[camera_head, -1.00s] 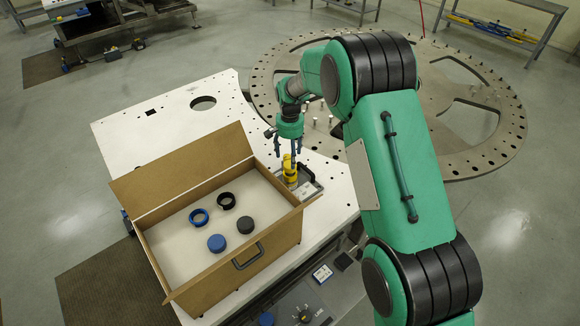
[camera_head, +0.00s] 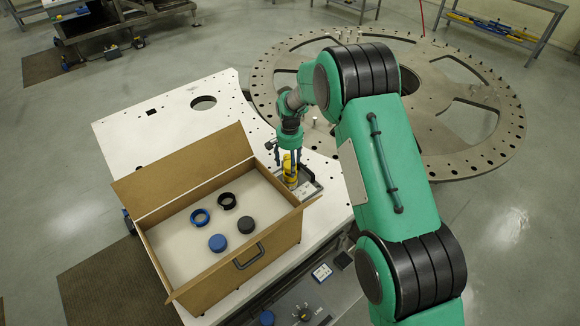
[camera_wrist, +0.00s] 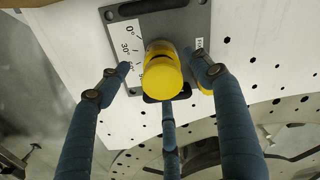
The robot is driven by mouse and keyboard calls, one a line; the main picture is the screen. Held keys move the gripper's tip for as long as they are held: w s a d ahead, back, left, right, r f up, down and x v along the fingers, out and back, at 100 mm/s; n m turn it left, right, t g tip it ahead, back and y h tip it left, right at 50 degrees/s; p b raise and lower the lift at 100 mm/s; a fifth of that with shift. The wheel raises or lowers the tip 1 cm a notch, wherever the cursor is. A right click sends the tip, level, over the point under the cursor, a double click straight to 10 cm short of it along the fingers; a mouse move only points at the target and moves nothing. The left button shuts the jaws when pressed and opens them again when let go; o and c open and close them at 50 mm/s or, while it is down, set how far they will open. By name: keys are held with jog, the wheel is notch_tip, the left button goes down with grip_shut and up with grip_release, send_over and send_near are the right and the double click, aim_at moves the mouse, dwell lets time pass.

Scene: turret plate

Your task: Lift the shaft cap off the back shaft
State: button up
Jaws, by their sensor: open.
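A yellow shaft cap (camera_wrist: 162,78) stands up from a grey plate with a degree scale (camera_wrist: 125,38) in the wrist view. The same yellow shows in the head view (camera_head: 289,169), partly hidden by the fingers. My gripper (camera_head: 290,156) is above the plate and pointing down. Its blue fingers are spread around the cap in the wrist view (camera_wrist: 160,76), with visible gaps at left and right; whether the lower finger touches is unclear. The shaft under the cap is hidden.
An open cardboard box (camera_head: 275,232) stands left of the plate, holding blue and dark rings and round caps. The white table (camera_head: 150,145) is clear behind it. A large round metal turret plate (camera_head: 490,150) lies at the back right.

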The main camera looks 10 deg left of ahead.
jog(key=c, duration=1)
jog(key=shift+r, duration=0.75)
notch_tip(320, 180, up, 2)
jog(key=shift+r+b, duration=0.1)
jog(key=shift+b, duration=0.5)
jog(key=s+d, duration=0.1)
jog(key=s, duration=0.4)
jog(key=s+d+r+b, duration=0.1)
jog(key=s+d, duration=0.1)
jog(key=s, duration=0.3)
jog(key=s+d+b, duration=0.1)
jog(key=s+d, duration=0.1)
jog(key=s, duration=0.3)
jog(key=shift+d+r, duration=0.15)
jog(key=shift+d, duration=0.05)
jog(key=shift+c, duration=0.2)
